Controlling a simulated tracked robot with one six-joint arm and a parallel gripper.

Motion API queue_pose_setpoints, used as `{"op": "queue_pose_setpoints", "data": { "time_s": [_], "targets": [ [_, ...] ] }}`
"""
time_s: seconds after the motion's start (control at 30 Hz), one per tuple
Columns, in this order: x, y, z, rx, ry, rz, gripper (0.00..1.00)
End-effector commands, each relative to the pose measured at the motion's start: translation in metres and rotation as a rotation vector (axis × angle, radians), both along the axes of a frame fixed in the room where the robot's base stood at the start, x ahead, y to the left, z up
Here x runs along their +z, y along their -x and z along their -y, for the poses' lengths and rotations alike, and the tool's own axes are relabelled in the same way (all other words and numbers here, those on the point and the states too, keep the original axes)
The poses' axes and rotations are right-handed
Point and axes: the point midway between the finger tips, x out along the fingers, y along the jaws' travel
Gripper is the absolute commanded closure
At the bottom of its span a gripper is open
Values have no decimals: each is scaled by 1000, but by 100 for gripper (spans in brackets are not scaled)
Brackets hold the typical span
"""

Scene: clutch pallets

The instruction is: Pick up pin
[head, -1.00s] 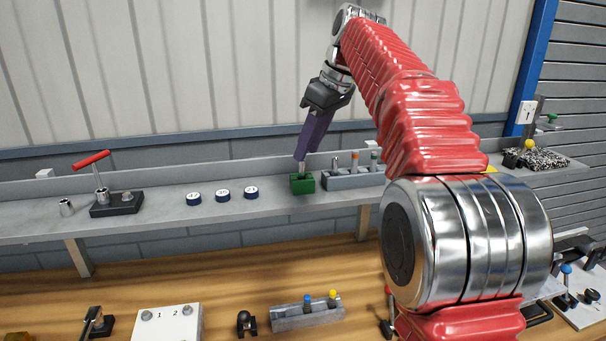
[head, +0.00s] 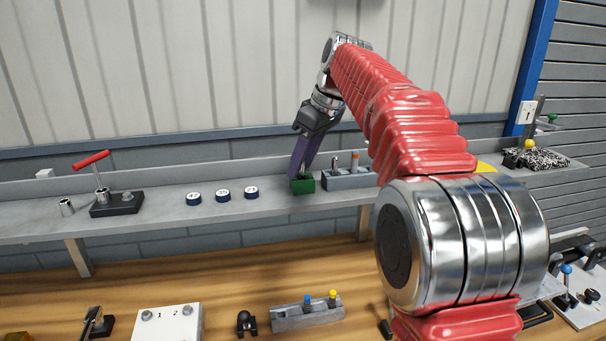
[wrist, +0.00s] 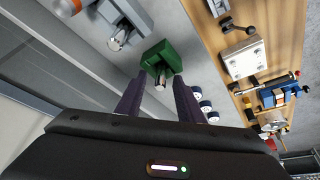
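A small green block (head: 303,186) stands on the grey shelf, left of a grey block. In the wrist view a metal pin (wrist: 160,80) stands in the green block (wrist: 168,53), its end toward the camera. My gripper (head: 299,172) points down at the green block; its purple fingers hide the pin in the head view. In the wrist view my gripper (wrist: 159,82) is open, with one finger on each side of the pin and gaps visible between. Whether a finger touches the block I cannot tell.
The grey block (head: 345,181) with several pegs stands close on the right. Dark blue numbered discs (head: 223,195) lie to the left on the shelf (head: 160,208). A red-handled tool on a black base (head: 118,205) stands farther left. The back wall is close behind.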

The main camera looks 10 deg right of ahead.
Motion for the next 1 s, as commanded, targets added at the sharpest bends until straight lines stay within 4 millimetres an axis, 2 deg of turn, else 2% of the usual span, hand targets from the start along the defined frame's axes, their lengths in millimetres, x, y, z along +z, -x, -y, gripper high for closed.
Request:
{"op": "queue_pose_setpoints", "data": {
  "time_s": [0.17,0.63,1.0],
  "targets": [
    [0,0,0,0,0,0,68],
    [0,0,0,0,0,0,100],
    [0,0,0,0,0,0,100]
  ]
}}
